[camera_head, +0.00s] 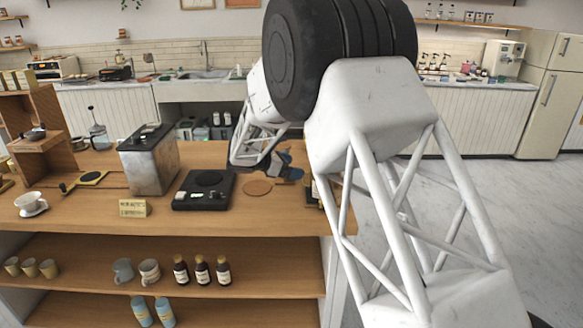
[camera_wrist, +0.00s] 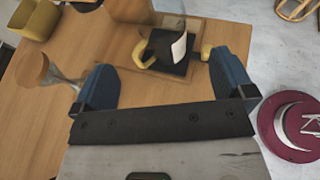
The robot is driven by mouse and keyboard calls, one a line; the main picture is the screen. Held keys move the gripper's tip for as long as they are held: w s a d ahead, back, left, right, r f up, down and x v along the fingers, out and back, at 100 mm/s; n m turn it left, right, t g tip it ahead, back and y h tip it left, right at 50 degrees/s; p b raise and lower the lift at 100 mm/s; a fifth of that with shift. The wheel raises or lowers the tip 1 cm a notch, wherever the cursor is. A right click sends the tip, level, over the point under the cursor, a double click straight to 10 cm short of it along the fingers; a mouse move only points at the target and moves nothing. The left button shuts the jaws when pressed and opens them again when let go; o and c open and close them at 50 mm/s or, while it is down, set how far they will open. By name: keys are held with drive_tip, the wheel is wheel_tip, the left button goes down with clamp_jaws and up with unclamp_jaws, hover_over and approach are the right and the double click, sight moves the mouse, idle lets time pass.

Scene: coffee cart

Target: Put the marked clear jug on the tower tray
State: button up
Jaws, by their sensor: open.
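My gripper (camera_head: 284,166) is over the right end of the wooden counter, partly hidden by my arm. In the wrist view its two blue fingers (camera_wrist: 160,62) are wide apart with nothing gripped between them. Just beyond the fingertips is a clear vessel with a white patch (camera_wrist: 178,46), probably the marked jug. It appears over a black square pad (camera_wrist: 186,69) on a wooden base, with yellow pieces either side. I cannot tell whether the vessel rests on the pad. In the head view a dark upright thing (camera_head: 314,190) is mostly hidden by my arm. I cannot clearly identify the tower tray.
A clear waisted glass (camera_wrist: 65,88) stands left of the fingers. A round maroon thing (camera_wrist: 290,125) is at the right. On the counter are a black scale (camera_head: 204,205), a metal box (camera_head: 149,165), a cup (camera_head: 31,200) and a flat brown disc (camera_head: 257,187).

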drive_tip(key=s+d+r+m+g+y, duration=0.15)
drive_tip(key=s+d+r+m, duration=0.3)
drive_tip(key=s, duration=0.45)
drive_tip(key=s+d+r+m+g+y, duration=0.1)
drive_tip(key=s+d+r+m+y, duration=0.15)
drive_tip(key=s+d, duration=0.45)
drive_tip(key=s+d+r+m+g+y, duration=0.15)
drive_tip(key=s+d+r+m, duration=0.3)
drive_tip(key=s, duration=0.55)
drive_tip(key=s+m+t+y, duration=0.1)
drive_tip(key=s+m+y, duration=0.2)
drive_tip(key=s, duration=1.2)
drive_tip(key=s+d+f+m+y, duration=0.1)
drive_tip(key=s+m+y, duration=0.3)
drive_tip(key=s+m, duration=0.4)
drive_tip(key=s, duration=0.7)
drive_tip(key=shift+s+d+f+t, duration=0.15)
drive_tip(key=shift+d+f+t, duration=0.15)
drive_tip(key=shift+t, duration=0.1)
